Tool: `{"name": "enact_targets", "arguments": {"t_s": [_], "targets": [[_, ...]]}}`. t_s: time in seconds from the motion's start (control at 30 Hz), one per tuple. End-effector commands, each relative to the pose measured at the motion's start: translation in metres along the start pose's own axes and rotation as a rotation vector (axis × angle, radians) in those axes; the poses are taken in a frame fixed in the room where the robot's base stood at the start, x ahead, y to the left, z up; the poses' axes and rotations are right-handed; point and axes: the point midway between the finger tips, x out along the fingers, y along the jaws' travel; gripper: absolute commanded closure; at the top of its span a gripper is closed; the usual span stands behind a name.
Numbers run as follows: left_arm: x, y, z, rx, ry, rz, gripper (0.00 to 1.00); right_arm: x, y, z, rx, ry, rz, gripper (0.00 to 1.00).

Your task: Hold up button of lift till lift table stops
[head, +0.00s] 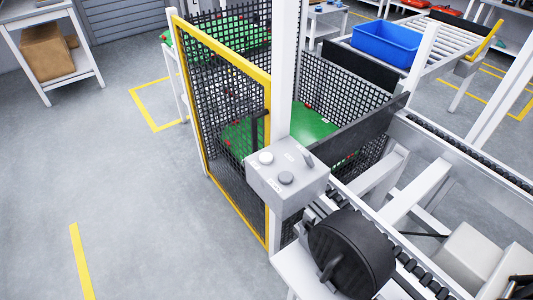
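A grey control box (284,187) is fixed to a white post (288,70) at the corner of the mesh cage. The small labels are too small to read, so I cannot tell which button is up. A green surface (312,124) with small red marks lies inside the cage, partly hidden by mesh and post; it may be the lift table.
A yellow-framed mesh door (233,98) closes the cage's left side. A black drum (351,254) with a handle stands in front of the box. A conveyor (470,185) runs at right; a blue bin (386,43) sits behind. The floor at left is free.

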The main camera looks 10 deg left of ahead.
Motion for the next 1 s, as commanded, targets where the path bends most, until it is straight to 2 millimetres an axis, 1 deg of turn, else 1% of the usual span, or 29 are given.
{"name": "enact_targets", "arguments": {"t_s": [0.27,0.37,0.4,0.47,0.5,1.0], "targets": [[0.0,0.0005,0.0029,0.0,-0.005,0.001,0.6,0.0,0.0,0.0019,0.001,-0.003,0.0,1.0],[0.0,0.0005,0.003,0.0,-0.005,0.001,0.78,0.0,0.0001,0.002,0.001,-0.004,0.0,1.0],[0.0,0.0005,0.0031,0.0,-0.005,0.001,0.86,0.0,0.0001,0.0021,0.001,-0.004,0.0,1.0],[0.0,0.0005,0.0032,0.0,-0.005,0.001,0.99,0.0,0.0002,0.0022,0.001,-0.004,0.0,1.0],[0.0,0.0005,0.0032,0.0,-0.005,0.001,1.0,0.0,0.0002,0.0022,0.001,-0.004,0.0,1.0],[0.0,0.0005,0.0034,0.0,-0.005,0.001,1.0,0.0,0.0004,0.0025,0.001,-0.004,0.001,1.0]]}}
